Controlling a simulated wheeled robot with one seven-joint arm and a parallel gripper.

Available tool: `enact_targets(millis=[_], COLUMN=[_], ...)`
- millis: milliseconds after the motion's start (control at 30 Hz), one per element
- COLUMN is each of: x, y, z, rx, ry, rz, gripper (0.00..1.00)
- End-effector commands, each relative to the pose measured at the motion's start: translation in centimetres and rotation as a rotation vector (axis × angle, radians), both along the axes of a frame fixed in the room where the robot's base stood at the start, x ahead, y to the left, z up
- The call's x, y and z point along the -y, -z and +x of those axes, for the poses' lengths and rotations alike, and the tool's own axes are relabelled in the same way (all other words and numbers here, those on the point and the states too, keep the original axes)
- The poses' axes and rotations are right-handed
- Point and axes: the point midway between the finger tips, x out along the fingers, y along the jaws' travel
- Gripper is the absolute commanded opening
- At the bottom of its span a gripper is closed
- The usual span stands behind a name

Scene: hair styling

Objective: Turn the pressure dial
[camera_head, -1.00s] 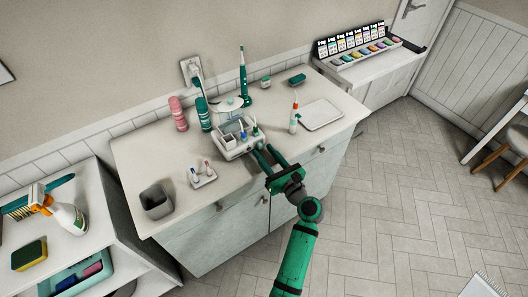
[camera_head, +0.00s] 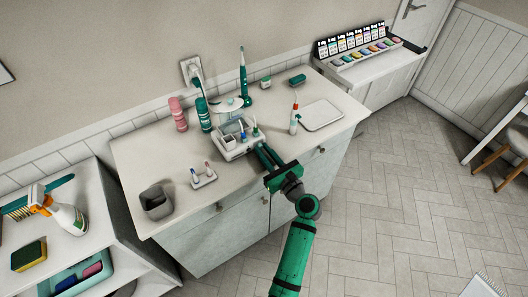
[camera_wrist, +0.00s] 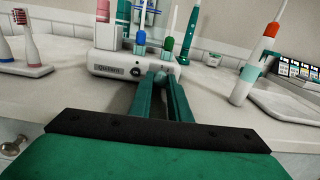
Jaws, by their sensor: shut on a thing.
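The pressure dial (camera_wrist: 160,76) is a small round knob on the front of a white device, near its right side in the wrist view. The white device (camera_head: 234,152) stands on the counter and carries several coloured tips. It also shows in the wrist view (camera_wrist: 108,62), with a small label on its front. The fingertips hide part of the dial.
Toothbrush heads on a small base (camera_head: 203,175) stand left of the device. A white and red oral tool (camera_head: 294,118) and a white tray (camera_head: 321,115) are on the right. Pink and green bottles stand behind.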

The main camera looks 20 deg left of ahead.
Motion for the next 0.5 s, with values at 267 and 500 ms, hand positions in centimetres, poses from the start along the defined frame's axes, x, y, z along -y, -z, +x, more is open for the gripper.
enact_targets(millis=[267, 500], x=[0.09, 0.18], y=[0.05, 0.04], z=[0.03, 0.04], rx=[0.092, 0.093], ry=[0.001, 0.002], rz=[-0.073, -0.075], gripper=[0.00, 0.00])
